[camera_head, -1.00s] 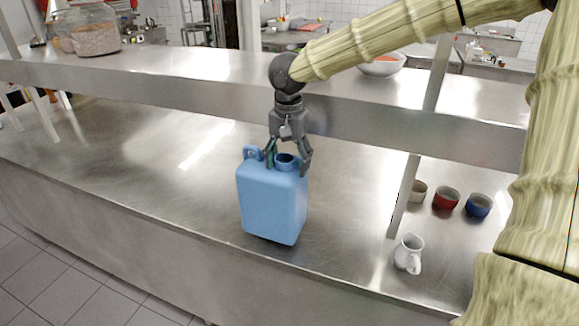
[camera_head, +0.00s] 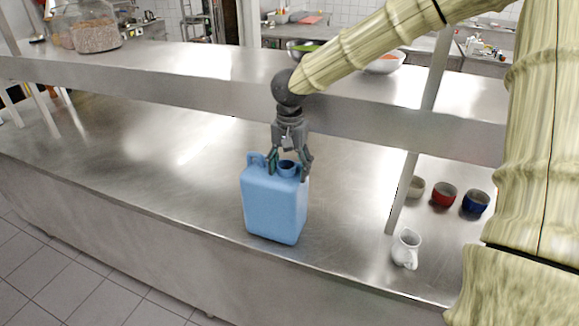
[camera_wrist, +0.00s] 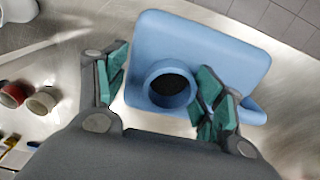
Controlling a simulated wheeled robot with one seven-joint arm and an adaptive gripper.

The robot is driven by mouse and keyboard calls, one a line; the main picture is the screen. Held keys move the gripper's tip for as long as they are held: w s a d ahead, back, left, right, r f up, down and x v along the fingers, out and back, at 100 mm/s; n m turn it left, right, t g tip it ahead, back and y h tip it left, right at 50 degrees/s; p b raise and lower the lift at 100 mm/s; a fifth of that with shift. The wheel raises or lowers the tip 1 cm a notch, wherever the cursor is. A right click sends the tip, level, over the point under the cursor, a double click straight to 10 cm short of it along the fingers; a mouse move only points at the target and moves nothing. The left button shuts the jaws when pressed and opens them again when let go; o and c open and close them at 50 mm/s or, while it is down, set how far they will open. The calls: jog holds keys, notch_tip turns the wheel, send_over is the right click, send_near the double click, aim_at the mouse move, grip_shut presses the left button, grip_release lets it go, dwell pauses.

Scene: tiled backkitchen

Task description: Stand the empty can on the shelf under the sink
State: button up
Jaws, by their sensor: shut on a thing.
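The can is a blue jerrycan (camera_head: 274,212) with an open round neck and a loop handle on its left shoulder. It is upright at the front part of the steel counter (camera_head: 150,170); whether its base touches the counter is hard to tell. My gripper (camera_head: 287,172) comes down from above and is shut on the can at its neck. In the wrist view the can (camera_wrist: 215,50) lies under my gripper (camera_wrist: 162,88), with green-padded fingers on either side of the dark neck opening. No sink or shelf under one can be made out.
A raised steel shelf (camera_head: 190,78) runs behind the can, held by a post (camera_head: 403,190) to its right. A white jug (camera_head: 406,248), a red cup (camera_head: 444,194) and a blue cup (camera_head: 476,202) stand at right. The counter left of the can is clear.

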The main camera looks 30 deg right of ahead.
jog(key=o, duration=1.7)
jog(key=shift+f, duration=0.1)
jog(key=shift+o, duration=1)
